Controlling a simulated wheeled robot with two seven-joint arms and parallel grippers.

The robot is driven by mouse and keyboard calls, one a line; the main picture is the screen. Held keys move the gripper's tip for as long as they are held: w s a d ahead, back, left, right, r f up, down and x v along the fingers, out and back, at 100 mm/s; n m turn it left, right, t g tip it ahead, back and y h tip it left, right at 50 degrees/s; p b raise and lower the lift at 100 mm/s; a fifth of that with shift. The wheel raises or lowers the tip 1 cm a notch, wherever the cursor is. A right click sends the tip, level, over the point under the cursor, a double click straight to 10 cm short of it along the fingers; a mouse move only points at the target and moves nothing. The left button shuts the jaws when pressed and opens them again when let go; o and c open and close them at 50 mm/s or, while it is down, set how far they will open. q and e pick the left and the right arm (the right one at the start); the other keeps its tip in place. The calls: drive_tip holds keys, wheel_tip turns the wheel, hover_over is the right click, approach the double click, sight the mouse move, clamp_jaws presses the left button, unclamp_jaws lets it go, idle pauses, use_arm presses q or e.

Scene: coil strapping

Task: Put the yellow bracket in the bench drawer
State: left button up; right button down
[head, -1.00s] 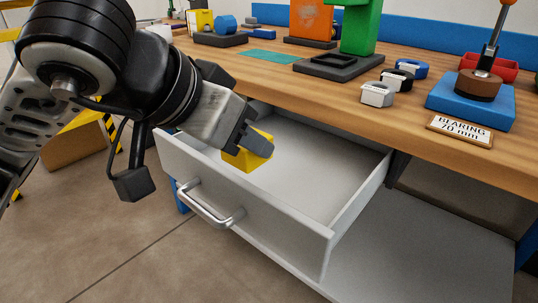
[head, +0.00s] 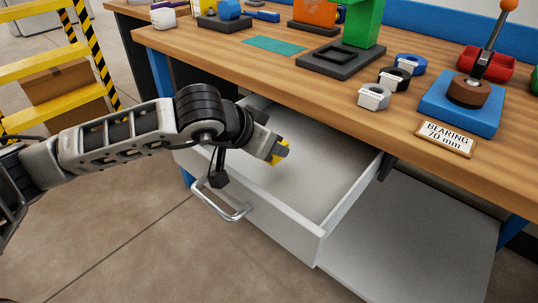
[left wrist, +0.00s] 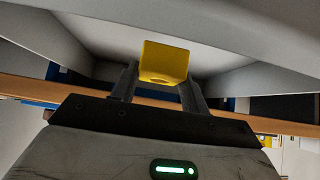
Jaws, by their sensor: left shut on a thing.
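The yellow bracket (head: 279,154) is held at the tip of my left gripper (head: 276,151), over the inside of the open drawer near its left side. In the left wrist view the bracket (left wrist: 164,62) sits between the two dark fingers of the left gripper (left wrist: 160,82), with a hole showing in its lower part. The grey bench drawer (head: 268,224) is pulled out, with a metal handle (head: 222,204) on its front. Its visible floor is bare. I cannot tell whether the bracket touches the drawer. My right gripper is not in view.
The wooden bench top (head: 230,70) lies above the drawer. On it are hex nuts (head: 374,97), a blue press base (head: 462,105), a bearing sign (head: 446,139) and a green part (head: 362,25). A lower shelf (head: 420,220) is empty. Yellow steps (head: 50,70) stand at the left.

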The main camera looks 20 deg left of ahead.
use_arm(q)
drive_tip(key=shift+w+f, duration=0.35)
drive_tip(key=shift+f, duration=0.75)
drive_tip(key=shift+w+f, duration=0.1)
drive_tip(key=shift+f, duration=0.8)
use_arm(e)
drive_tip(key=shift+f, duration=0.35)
use_arm(q)
drive_tip(key=shift+f+b, duration=0.15)
drive_tip(key=shift+b, duration=0.3)
drive_tip(key=o, duration=1.1)
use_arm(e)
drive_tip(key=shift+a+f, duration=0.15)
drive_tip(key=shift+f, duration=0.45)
